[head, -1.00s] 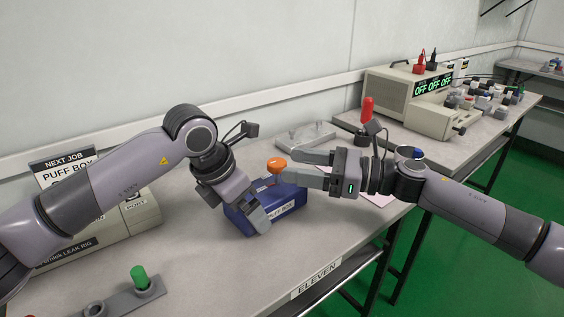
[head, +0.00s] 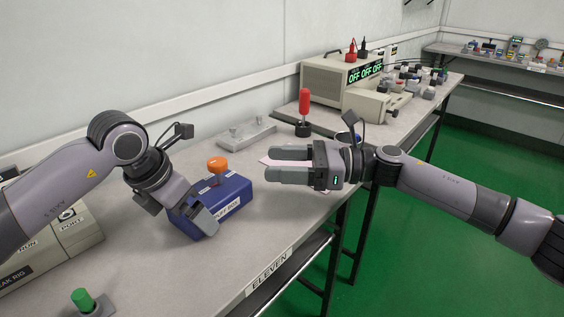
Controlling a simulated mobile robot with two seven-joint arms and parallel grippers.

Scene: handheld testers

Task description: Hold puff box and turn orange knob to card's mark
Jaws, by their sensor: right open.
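The blue puff box (head: 232,202) sits on the grey bench, its white label partly covered. The orange knob (head: 217,164) stands on its top; I cannot make out a pointer on it. My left gripper (head: 203,215) straddles the box's left part, one finger against the front face. The other finger is mostly hidden, but the gripper looks shut on the box. My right gripper (head: 270,166) is open and empty, to the right of the knob and apart from it. A pale pink sheet (head: 265,160) shows partly behind its fingers; whether it is the card I cannot tell.
A grey metal tray (head: 246,133) lies behind the box. A green knob (head: 82,299) is at front left, near a beige leak rig (head: 75,232).

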